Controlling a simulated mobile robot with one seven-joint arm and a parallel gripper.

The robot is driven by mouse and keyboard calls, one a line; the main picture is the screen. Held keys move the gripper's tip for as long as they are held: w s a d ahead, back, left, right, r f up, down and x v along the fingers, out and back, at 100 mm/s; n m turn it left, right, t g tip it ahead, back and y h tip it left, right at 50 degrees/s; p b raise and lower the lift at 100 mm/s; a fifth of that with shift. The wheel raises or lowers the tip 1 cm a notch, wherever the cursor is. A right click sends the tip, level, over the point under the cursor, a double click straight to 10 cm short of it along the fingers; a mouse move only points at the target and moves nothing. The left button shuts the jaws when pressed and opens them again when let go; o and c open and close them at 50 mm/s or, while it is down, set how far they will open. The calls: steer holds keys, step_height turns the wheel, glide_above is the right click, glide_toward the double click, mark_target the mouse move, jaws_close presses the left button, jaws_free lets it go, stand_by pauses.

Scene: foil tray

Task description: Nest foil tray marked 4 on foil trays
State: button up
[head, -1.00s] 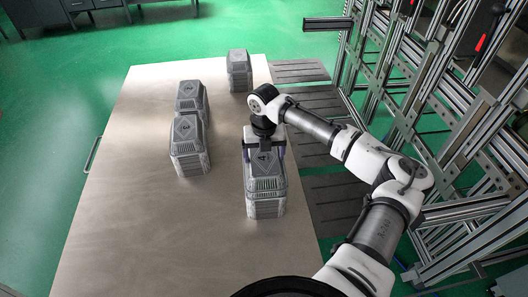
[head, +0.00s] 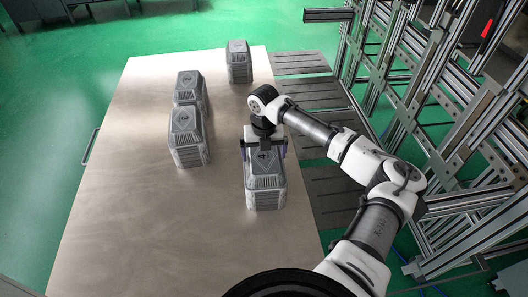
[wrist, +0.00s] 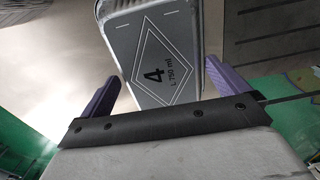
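The foil tray marked 4 (head: 264,172) is the grey, upside-down-looking top piece of a stack at the middle right of the table. In the wrist view its flat top (wrist: 160,60) shows a diamond with a 4 and "750 ml". My gripper (head: 264,150) is over the far part of this tray, its purple fingers one on each side. The wrist view shows the open gripper (wrist: 163,70) with its fingertips close beside the tray's edges; firm contact is not visible. Other grey foil trays stand in stacks at left, one nearer (head: 186,135) and one behind it (head: 188,87).
Another foil tray stack (head: 238,60) stands at the table's far edge. The table (head: 130,220) is clear at the left and front. Dark slatted panels (head: 325,150) and a metal frame (head: 450,140) stand to the right, behind my arm.

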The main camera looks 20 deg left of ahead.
mark_target(264, 156)
step_height(264, 156, up, 14)
steer(key=b, duration=0.2)
stand_by(0.4)
steer(key=shift+f, duration=0.1)
